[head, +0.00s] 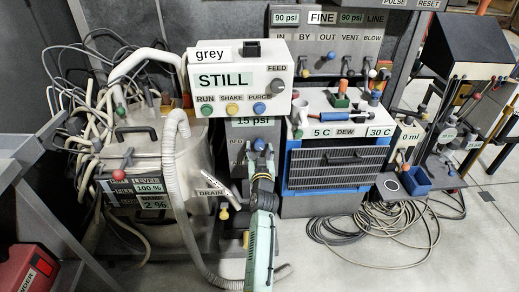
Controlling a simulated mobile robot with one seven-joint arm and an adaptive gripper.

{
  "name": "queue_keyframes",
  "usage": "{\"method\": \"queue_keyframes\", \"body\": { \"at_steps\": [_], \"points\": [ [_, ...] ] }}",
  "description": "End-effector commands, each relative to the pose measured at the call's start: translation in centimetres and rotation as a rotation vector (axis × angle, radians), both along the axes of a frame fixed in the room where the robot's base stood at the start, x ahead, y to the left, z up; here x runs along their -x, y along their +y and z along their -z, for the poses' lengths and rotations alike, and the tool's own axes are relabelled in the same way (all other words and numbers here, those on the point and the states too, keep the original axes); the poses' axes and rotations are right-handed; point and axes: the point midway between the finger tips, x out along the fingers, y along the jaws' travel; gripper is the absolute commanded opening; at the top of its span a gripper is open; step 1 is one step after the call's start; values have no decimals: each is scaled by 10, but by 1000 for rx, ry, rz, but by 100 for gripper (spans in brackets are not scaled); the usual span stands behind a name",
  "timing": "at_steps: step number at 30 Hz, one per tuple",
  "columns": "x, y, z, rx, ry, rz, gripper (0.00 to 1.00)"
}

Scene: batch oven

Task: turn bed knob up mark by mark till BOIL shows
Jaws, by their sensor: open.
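The grey control box (237,75) carries a display (224,80) that reads STILL. BOIL is not shown. Below it, a panel has a 15 psi readout (253,121) and a BED label (237,143). My gripper (262,147) is open in front of this panel, just right of the BED label and under the 15 psi readout. It covers that part of the panel, so I cannot tell the bed knob apart or whether the fingers touch it.
A FEED knob (278,86) and RUN, SHAKE and PURGE buttons sit on the box above. A ribbed hose (170,190) hangs to the left, near the DRAIN label (212,193). A blue-trimmed cooler unit (340,165) stands right. Coiled cables (385,230) lie on the floor.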

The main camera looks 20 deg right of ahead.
Motion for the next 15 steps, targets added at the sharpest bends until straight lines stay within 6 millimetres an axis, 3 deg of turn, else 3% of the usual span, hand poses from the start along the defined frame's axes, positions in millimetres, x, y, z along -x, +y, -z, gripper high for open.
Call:
{"method": "queue_keyframes", "body": {
  "at_steps": [8,15],
  "points": [
    [-2,-1,0,0,0,0,54],
    [-2,-1,0,0,0,0,39]
  ]
}}
